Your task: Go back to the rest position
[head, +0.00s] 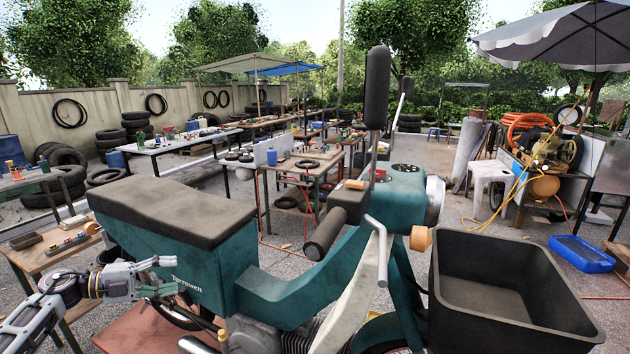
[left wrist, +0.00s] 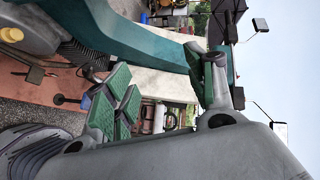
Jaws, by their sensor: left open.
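My left gripper (head: 160,276) is open, with nothing seen between its fingers. It is at the lower left in the head view, in front of the teal scooter's rear side panel (head: 215,262), below the dark seat (head: 170,212). I cannot tell how wide the gap to the panel is. In the left wrist view the green-padded fingers (left wrist: 160,92) stand apart, with teal bodywork (left wrist: 130,38) beyond them. My right gripper is in neither view.
A wooden side table (head: 50,258) with small parts stands close to my left arm. A black open bin (head: 590,325) is at the front right. A blue tray (head: 582,254) lies on the ground beyond it. Work tables, tyres and the compressor (head: 545,187) stand further back.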

